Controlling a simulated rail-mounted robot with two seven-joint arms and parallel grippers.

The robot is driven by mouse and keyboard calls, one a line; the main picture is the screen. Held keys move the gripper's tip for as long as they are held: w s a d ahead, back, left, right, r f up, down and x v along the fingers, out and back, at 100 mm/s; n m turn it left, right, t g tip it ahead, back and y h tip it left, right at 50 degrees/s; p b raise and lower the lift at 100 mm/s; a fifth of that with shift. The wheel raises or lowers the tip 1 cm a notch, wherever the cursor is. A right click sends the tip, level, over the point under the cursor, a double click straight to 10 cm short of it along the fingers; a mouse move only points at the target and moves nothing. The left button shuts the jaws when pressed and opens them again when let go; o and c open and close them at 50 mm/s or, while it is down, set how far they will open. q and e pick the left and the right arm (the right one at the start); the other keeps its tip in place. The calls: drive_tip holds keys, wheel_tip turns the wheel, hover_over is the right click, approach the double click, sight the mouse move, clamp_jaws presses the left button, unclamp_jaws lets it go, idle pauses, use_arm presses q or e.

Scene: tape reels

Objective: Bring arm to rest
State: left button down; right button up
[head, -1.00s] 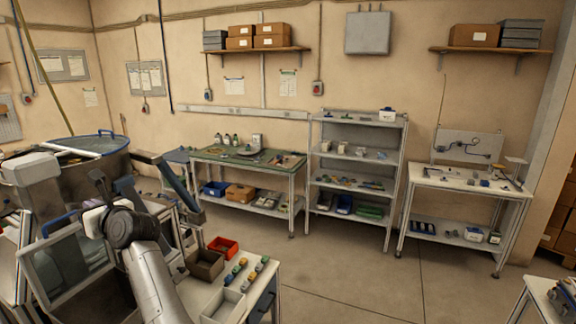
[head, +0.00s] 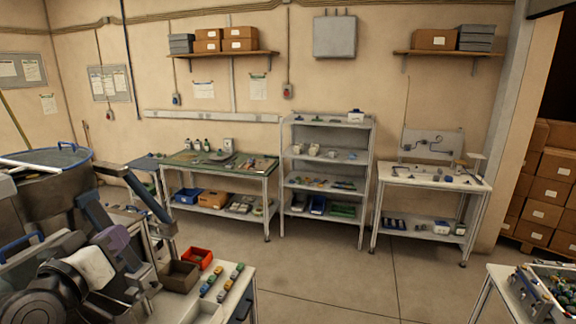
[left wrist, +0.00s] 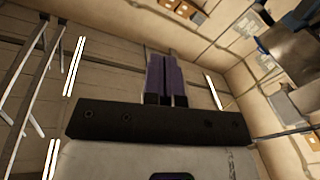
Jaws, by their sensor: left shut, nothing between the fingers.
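My left arm comes in at the lower left of the head view, with its dark rounded joint and pale wrist low in the corner. My left gripper (head: 118,240) shows there as a purplish shape against the cluttered machine and bench behind it. In the left wrist view the two purple fingers (left wrist: 165,60) of my left gripper stand side by side, shut, with nothing between them. They point toward bare wall and ceiling panels and touch nothing visible there. My right gripper is in neither view.
Near the arm, a bench (head: 240,290) holds a red bin (head: 198,258), a brown bin (head: 179,275) and small coloured items. A green-topped table (head: 255,165), a grey shelf rack (head: 328,165) and a white workbench (head: 430,180) line the wall. The middle floor (head: 340,275) is clear.

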use_arm(q)
drive_tip(key=s+d+f+m+g+p, duration=0.1)
drive_tip(key=s+d+f+g+p, duration=0.15)
drive_tip(key=s+f, duration=0.55)
drive_tip(key=s+d+f+m+g+y+p, duration=0.1)
drive_tip(key=s+d+f+m+g, duration=0.2)
drive_tip(key=f, duration=0.9)
drive_tip(key=s+d+f+g+p, duration=0.2)
drive_tip(key=s+f+g, duration=0.1)
drive_tip(key=s+f, duration=0.6)
drive_tip(key=s+f+g+p, duration=0.2)
drive_tip(key=s+f+g, duration=0.4)
drive_tip(key=s+f, duration=0.5)
drive_tip(key=s, duration=0.4)
drive_tip(key=shift+s+a+f+m+y, duration=0.2)
drive_tip(key=shift+f+m+y, duration=0.1)
drive_tip(key=shift+f, duration=0.05)
